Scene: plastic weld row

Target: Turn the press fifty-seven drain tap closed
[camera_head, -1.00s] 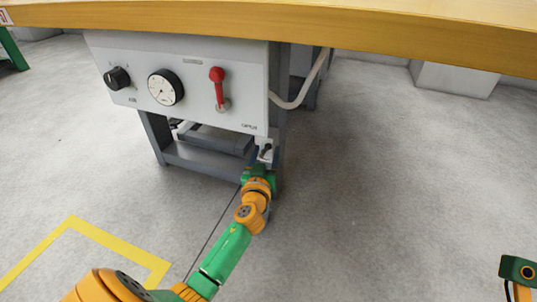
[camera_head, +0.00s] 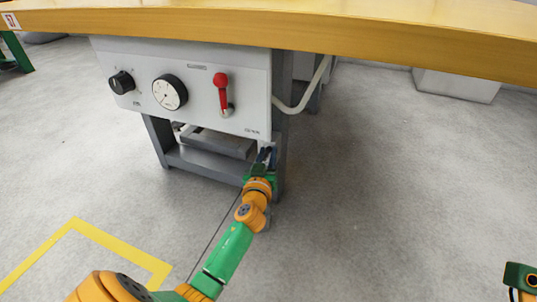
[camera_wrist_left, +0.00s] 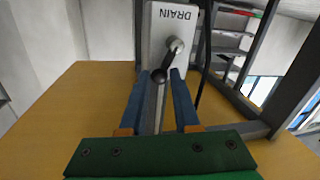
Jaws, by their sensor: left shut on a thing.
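The drain tap shows in the left wrist view on a pale plate (camera_wrist_left: 158,28) lettered DRAIN. It has a round metal hub (camera_wrist_left: 177,46) and a short lever with a black knob (camera_wrist_left: 159,76). The lever slants down and left from the hub in that view. My left gripper (camera_wrist_left: 168,80) has its blue fingers on either side of the knob and is shut on it. In the head view my left gripper (camera_head: 266,157) is at the lower right corner of the press panel and mostly hides the tap.
The grey press panel (camera_head: 200,108) carries a black knob (camera_head: 122,82), a dial (camera_head: 169,92) and a red lever (camera_head: 222,92). A wooden top (camera_head: 300,30) overhangs it. A pale hose (camera_head: 303,104) curves at the right.

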